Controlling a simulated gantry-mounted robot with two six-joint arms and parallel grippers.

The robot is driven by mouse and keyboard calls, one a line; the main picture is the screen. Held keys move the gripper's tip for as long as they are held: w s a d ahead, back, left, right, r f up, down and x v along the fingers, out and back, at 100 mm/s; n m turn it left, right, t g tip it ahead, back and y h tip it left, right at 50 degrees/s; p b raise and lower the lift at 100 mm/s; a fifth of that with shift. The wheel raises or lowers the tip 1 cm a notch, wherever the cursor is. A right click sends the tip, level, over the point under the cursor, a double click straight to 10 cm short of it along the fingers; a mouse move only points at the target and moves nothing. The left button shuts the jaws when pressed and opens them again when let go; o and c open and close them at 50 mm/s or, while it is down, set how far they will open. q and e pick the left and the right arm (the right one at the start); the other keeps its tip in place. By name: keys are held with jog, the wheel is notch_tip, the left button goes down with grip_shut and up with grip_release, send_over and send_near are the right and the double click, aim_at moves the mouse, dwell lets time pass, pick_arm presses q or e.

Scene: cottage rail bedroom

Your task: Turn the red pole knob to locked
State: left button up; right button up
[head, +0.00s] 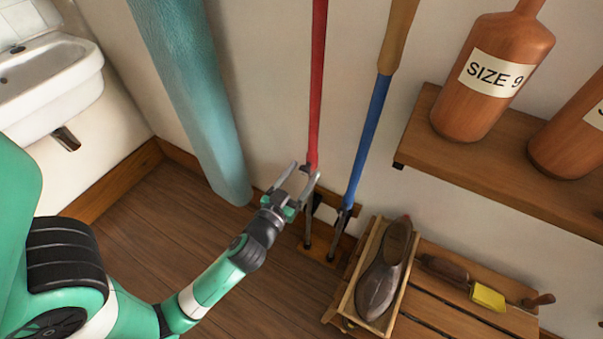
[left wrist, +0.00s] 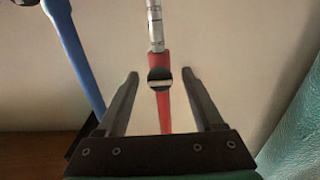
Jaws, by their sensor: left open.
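The red pole (head: 318,85) stands against the wall, and in the left wrist view the red pole (left wrist: 165,112) runs between my fingers. A small dark round knob with a pale bar across it (left wrist: 159,78) sits on the red pole where it meets a silver, marked section (left wrist: 155,28). My left gripper (head: 305,172) is open at the lower part of the red pole. In the left wrist view its fingertips (left wrist: 160,76) lie on either side of the knob, with visible gaps. I cannot read a locked mark. My right gripper is not in view.
A blue pole (head: 368,130) leans beside the red pole. A teal roll or drape (head: 195,100) hangs on the other side. A wooden shelf (head: 420,150) with brown bottles, a shoe tray (head: 352,290) and a slatted bench (head: 440,318) are at right. Floor (head: 130,225) is clear.

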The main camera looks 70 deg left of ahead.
pick_arm(q)
grip_shut()
jog(key=shift+m, duration=0.3)
jog(key=m+p, duration=0.1)
jog(key=m, duration=0.3)
jog(key=m+p, duration=0.1)
jog(key=m, duration=0.3)
jog(key=shift+r+m+p, duration=0.1)
jog(key=shift+m+p, duration=0.3)
jog(key=m+p, duration=0.1)
jog(key=m, duration=0.3)
jog(key=shift+m, duration=0.3)
jog(key=shift+m+p, duration=0.7)
jog(key=shift+m, duration=1.2)
